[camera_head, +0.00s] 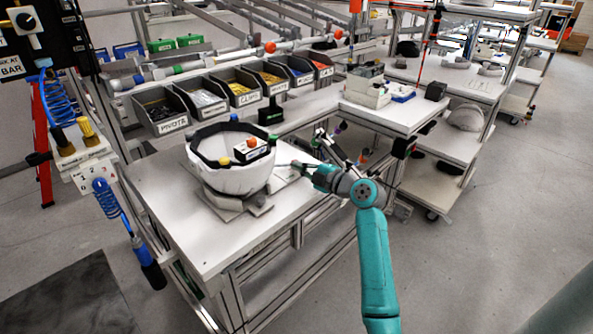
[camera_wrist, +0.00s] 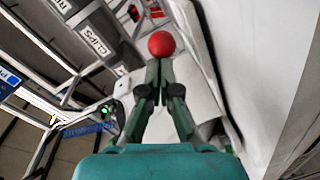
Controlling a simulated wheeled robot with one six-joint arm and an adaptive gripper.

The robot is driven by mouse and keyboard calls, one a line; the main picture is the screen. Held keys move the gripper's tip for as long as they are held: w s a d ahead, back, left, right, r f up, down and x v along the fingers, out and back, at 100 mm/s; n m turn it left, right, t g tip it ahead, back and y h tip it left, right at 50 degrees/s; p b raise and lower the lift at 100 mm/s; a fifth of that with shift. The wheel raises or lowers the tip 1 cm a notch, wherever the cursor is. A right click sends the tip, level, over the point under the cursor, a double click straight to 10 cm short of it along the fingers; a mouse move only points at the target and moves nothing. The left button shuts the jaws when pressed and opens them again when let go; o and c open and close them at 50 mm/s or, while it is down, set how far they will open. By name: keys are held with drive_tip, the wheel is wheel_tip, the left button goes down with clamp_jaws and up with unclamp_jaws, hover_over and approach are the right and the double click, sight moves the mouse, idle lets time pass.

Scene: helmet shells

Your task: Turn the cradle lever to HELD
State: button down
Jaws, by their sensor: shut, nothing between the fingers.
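A white helmet shell (camera_head: 230,178) with a dark rim sits on a low grey cradle (camera_head: 225,203) on the white table. An orange-red ball knob (camera_head: 252,142) shows at the shell's near right, above a small black-and-white labelled block (camera_head: 250,156); its lettering is too small to read. I take this knob for the cradle lever's end. My gripper (camera_head: 283,165) is to the right of the shell, pointing toward it. In the wrist view the shut, empty fingertips (camera_wrist: 159,65) lie just below a red ball (camera_wrist: 161,43). I cannot tell whether they touch it. The lever's shaft is hidden.
A row of labelled parts bins (camera_head: 240,90) stands behind the table. A side bench (camera_head: 390,115) with small trays is at the right. A tool panel (camera_head: 45,45) with coiled blue hoses is at the left. The table's front left (camera_head: 165,215) is clear.

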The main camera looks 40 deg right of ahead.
drive_tip(key=d+n+y, duration=0.1)
drive_tip(key=w+n+g+y, duration=0.1)
drive_tip(key=y, duration=0.1)
drive_tip(key=d+n+y, duration=0.1)
drive_tip(key=y, duration=0.1)
drive_tip(key=shift+w+d+n, duration=0.2)
drive_tip(key=shift+d+n, duration=0.1)
drive_tip(key=shift+n, duration=0.1)
drive_tip(key=shift+w+d, duration=0.4)
drive_tip(key=shift+d, duration=0.1)
